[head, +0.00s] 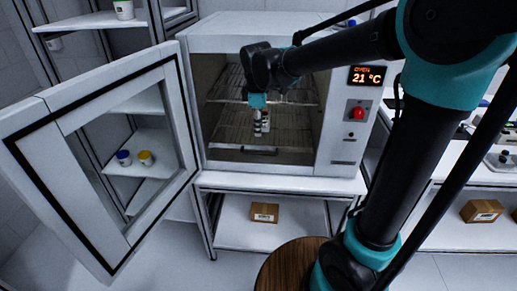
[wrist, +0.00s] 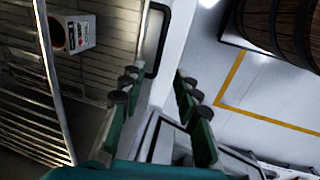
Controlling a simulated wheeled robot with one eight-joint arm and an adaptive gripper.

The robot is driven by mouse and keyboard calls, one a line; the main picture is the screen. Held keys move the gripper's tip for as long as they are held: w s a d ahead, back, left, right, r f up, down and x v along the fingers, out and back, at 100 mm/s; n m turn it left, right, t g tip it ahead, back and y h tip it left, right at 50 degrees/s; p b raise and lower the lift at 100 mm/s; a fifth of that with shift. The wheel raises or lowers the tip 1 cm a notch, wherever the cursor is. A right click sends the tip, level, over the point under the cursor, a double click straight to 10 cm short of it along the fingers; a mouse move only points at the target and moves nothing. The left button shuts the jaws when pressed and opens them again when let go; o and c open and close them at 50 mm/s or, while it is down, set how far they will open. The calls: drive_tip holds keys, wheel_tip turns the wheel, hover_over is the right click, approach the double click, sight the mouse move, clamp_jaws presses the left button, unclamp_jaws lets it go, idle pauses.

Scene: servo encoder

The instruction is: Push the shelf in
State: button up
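The oven (head: 275,32) stands on a white table with its door (head: 102,150) swung open to the left. Inside are wire shelves: an upper one (head: 226,97) and a lower one (head: 222,128). I cannot tell how far either one sticks out. My gripper (head: 262,128) points down at the oven opening, in front of the shelves, and hides part of them. In the wrist view my gripper (wrist: 157,82) is open, with nothing between its fingers. A wire shelf (wrist: 28,88) with a long edge bar shows left of the fingers, apart from them.
A white block with a dark round end (wrist: 75,33) shows beyond the shelf in the wrist view. The control panel (head: 350,118) is right of the opening. A cardboard box (head: 265,212) lies below. A wooden barrel (head: 290,265) stands in front. Jars (head: 146,157) stand behind the door glass.

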sight(259, 153)
drive_tip(key=f, duration=0.4)
drive_tip(key=w+f, duration=0.1)
drive_tip(key=f, duration=0.3)
drive_tip(key=w+f, duration=0.1)
drive_tip(key=f, duration=0.3)
drive_tip(key=shift+w, duration=0.1)
clamp_jaws()
